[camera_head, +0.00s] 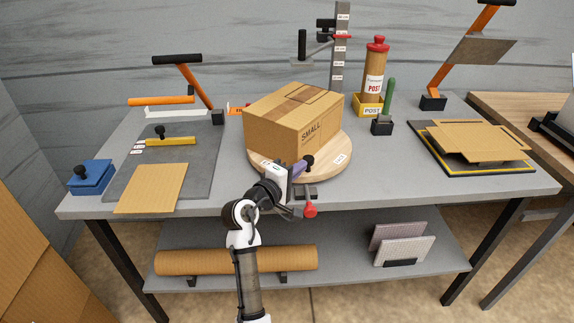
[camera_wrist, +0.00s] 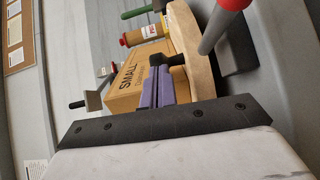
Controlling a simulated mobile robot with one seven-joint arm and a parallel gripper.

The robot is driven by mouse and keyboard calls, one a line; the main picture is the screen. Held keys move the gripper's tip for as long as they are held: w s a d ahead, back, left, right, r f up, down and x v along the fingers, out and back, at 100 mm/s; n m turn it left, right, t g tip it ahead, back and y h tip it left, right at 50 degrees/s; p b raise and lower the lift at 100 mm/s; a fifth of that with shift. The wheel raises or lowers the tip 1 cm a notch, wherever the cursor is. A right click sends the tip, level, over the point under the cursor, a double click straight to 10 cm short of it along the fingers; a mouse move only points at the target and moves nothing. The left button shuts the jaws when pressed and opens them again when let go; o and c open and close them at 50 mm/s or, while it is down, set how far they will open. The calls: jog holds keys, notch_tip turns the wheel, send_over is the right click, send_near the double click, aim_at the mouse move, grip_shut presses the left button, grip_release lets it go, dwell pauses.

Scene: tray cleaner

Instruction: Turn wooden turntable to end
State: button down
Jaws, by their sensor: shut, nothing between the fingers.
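A black knob (camera_head: 309,159) stands at the turntable's front edge; in the wrist view the knob (camera_wrist: 158,61) is at the tips of the purple fingers. My gripper (camera_head: 301,167) is shut and empty, reaching over the front of the turntable beside the knob. Whether the fingers touch the knob I cannot tell. The turntable also shows in the wrist view (camera_wrist: 193,50).
A red-balled lever (camera_head: 310,209) juts from the table's front edge, close to my wrist. A measuring post (camera_head: 340,50), POST tube (camera_head: 375,70) and green-handled tool (camera_head: 389,100) stand behind. A cutting board (camera_head: 205,160) lies left, a cardboard tray (camera_head: 470,140) right.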

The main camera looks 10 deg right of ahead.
jog(key=shift+s+d+p, duration=0.15)
jog(key=shift+d+p, duration=0.25)
jog(key=shift+d, duration=1.1)
